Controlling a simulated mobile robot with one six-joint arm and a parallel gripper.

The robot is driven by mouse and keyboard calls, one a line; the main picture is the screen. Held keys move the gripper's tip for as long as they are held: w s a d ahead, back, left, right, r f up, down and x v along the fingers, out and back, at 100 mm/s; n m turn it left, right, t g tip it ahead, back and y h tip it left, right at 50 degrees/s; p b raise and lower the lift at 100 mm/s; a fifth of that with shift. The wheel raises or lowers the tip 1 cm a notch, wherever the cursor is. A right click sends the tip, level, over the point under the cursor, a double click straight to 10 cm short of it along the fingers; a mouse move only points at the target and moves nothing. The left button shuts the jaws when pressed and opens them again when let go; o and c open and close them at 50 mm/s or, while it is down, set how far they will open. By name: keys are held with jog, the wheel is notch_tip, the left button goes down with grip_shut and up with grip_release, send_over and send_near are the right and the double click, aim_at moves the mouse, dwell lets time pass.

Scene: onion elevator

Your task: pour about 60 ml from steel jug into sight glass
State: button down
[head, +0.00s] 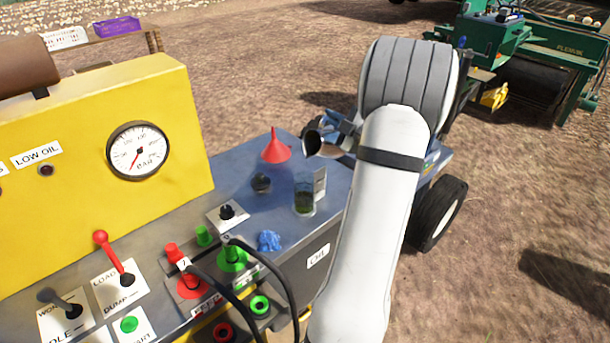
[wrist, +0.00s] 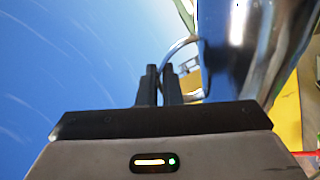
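The steel jug (head: 314,144) is held up above the blue-grey deck, and its dark open mouth faces left and toward me, so it looks tilted. In the wrist view the shiny jug (wrist: 245,45) fills the upper right, with its handle loop at the fingers. My gripper (head: 345,133) is shut on the jug's handle; its two dark fingers (wrist: 160,82) are close together there. The sight glass (head: 304,197) stands upright on the deck below the jug, with dark green liquid in its lower part. A pale plate (head: 320,184) stands beside it. No stream shows between jug and glass.
A red funnel (head: 275,148) stands on the deck left of the jug. The yellow gauge panel (head: 90,140) rises at left.

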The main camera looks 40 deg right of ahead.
jog(key=shift+r, duration=0.15)
dwell(0.5)
jog(key=shift+d+r+m+p, duration=0.1)
jog(key=shift+d+m+p, duration=0.35)
jog(key=shift+m+p, duration=0.2)
jog(key=shift+d+m, duration=0.2)
jog(key=shift+m, duration=0.15)
jog(key=shift+d+f+m, duration=0.15)
jog(key=shift+f+m, duration=0.15)
jog(key=shift+f, duration=0.25)
